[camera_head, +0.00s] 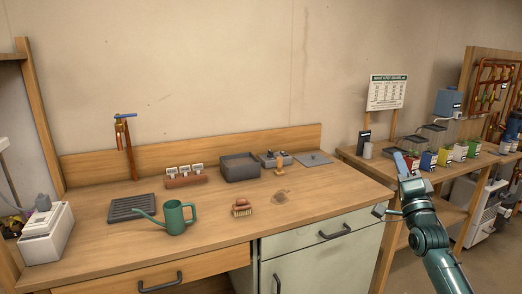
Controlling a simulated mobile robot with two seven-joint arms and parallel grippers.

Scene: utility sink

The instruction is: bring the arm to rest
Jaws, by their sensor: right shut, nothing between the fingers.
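My right gripper (404,170) is on the right, at the end of my green arm that comes in from the lower right corner. It is shut and empty. It is in front of the right end of the wooden counter (345,190) and the side bench, apart from the things on the counter. My left gripper is not in the head view.
On the counter are a green watering can (176,217), a brush (241,207), a dark ribbed mat (130,207) and a grey basin (239,167). Several coloured boxes (444,156) line the side bench. Open floor shows at the lower right.

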